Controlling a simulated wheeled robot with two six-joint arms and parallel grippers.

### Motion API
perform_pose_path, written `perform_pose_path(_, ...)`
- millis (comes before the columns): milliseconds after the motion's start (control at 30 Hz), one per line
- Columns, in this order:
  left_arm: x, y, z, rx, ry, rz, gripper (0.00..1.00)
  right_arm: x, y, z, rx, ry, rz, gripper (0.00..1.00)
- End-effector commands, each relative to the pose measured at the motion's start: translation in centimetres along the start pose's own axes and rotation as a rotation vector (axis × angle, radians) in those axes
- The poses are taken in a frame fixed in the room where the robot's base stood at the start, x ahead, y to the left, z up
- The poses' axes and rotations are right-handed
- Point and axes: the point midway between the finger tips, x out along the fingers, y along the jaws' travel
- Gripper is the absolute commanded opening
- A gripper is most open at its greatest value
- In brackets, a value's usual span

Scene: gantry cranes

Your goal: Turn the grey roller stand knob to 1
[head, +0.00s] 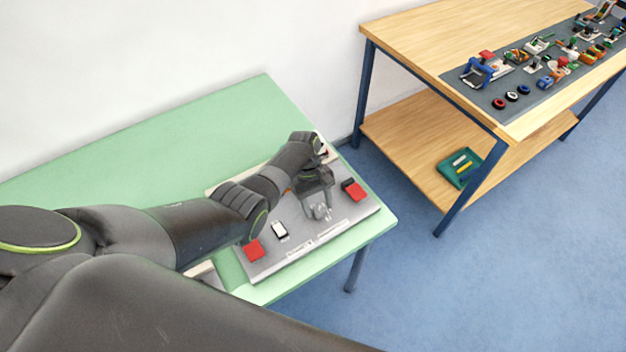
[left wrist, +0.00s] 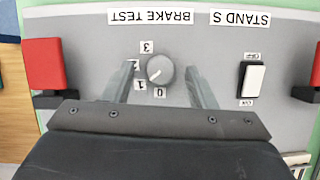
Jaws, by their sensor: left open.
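The grey round knob (left wrist: 160,70) shows in the left wrist view on the grey panel (left wrist: 205,45), with labels 0, 1, 2 and 3 around it. Its white pointer line slants to the lower left, toward the label 1 (left wrist: 140,86). My left gripper (left wrist: 163,72) is open, with one finger on each side of the knob and a visible gap to it. One finger partly covers the label 2. In the head view my left gripper (head: 319,208) is over the panel (head: 290,239) and hides the knob. My right gripper is not in view.
A white rocker switch (left wrist: 252,80) marked ON and OFF sits beside the knob. Red blocks (left wrist: 45,63) stand at both sides. The panel lies on a green table (head: 215,125). A wooden bench (head: 440,30) with small models stands at the right, with blue floor between.

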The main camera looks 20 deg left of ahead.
Motion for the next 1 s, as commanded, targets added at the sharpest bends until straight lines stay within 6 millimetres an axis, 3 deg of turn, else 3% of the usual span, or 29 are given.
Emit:
perform_pose_path(267,-5.6,0.0,-0.1,0.001,0.005,0.003,0.52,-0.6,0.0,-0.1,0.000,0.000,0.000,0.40)
perform_pose_path(600,-13.4,0.1,-0.1,0.002,0.005,0.002,0.52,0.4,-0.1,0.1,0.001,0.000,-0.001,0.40)
perform_pose_path(800,-15.9,0.0,-0.1,0.000,0.003,0.001,0.52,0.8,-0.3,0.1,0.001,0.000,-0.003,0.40)
perform_pose_path(1000,-16.6,0.0,0.0,0.001,0.001,0.000,0.52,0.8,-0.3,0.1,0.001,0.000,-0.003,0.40)
